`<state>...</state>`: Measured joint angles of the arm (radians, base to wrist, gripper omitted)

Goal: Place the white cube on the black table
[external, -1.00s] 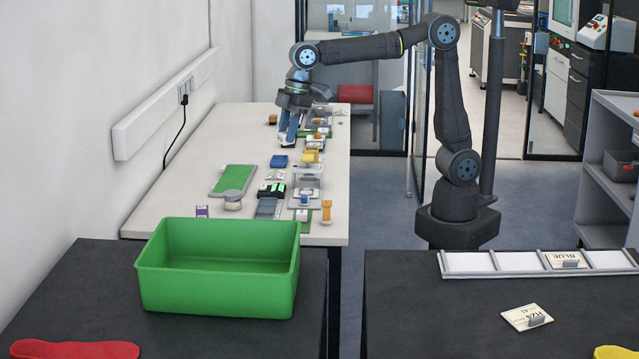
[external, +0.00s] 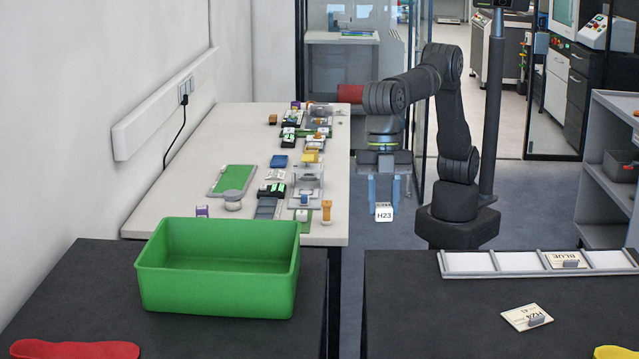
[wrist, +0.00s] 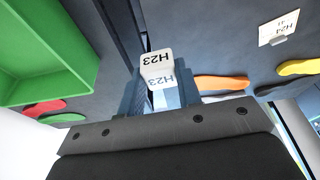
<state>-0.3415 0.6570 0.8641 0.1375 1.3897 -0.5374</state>
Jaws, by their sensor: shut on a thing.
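The white cube (external: 384,214), marked H23, is held between the fingertips of my gripper (external: 384,200). It hangs in the air to the right of the white table, over the floor. In the wrist view the cube (wrist: 157,68) sits between the two blue-grey fingers, with its H23 marking showing. Two black tables stand in front: the left black table (external: 60,290) and the right black table (external: 420,310). The cube is apart from both.
A green bin (external: 215,275) stands on the left black table, near a red insole (external: 75,350). The right one bears a white compartment tray (external: 470,262), an H24 card (external: 526,317) and a yellow insole (external: 612,352). The white table (external: 180,190) holds many small parts. An orange insole (wrist: 220,82) shows in the wrist view.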

